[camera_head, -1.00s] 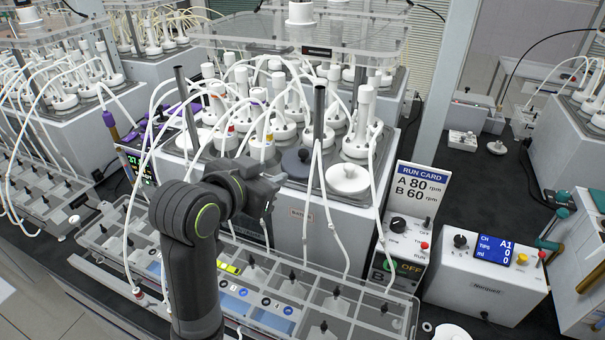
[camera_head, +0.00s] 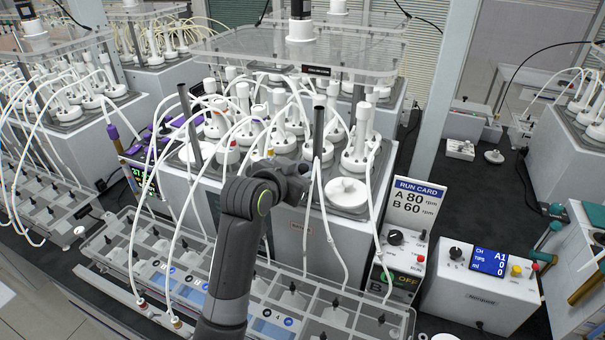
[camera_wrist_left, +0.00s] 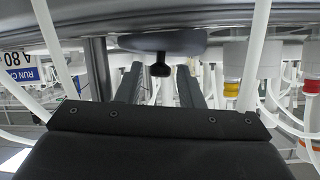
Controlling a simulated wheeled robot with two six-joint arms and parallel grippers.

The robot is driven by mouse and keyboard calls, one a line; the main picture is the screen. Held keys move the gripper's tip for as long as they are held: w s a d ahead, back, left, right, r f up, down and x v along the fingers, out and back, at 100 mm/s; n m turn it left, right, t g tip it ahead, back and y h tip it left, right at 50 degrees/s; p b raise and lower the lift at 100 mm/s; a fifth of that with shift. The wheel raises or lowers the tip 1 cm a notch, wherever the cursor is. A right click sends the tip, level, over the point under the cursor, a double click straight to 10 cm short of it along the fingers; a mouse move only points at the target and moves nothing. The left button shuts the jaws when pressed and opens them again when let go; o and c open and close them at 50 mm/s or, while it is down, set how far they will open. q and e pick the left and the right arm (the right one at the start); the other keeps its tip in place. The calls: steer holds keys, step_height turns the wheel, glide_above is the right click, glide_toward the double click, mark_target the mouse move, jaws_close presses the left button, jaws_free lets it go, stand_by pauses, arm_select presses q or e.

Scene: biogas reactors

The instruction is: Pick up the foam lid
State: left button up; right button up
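A grey disc-shaped lid (camera_wrist_left: 188,42) with a small black knob, apparently the foam lid, is at the top middle of the left wrist view. In the head view my left arm and gripper hide it on the reactor housing's front top. My left gripper (camera_head: 296,180) is at that front edge. In the wrist view its two dark fingers (camera_wrist_left: 159,82) stand apart, with the knob in line with the gap between them. I see no contact, and the exact depth is hard to tell. My right gripper is not in view.
A white round lid (camera_head: 347,193) sits just right of my gripper. White tubes (camera_head: 320,205) hang close around it, and a dark post (camera_head: 318,125) stands behind. A clear-covered tray (camera_head: 335,312) lies in front. The run card (camera_head: 414,198) and control box (camera_head: 484,288) are to the right.

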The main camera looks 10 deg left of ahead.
arm_select(q)
steer(key=shift+x, duration=0.9)
jaws_close()
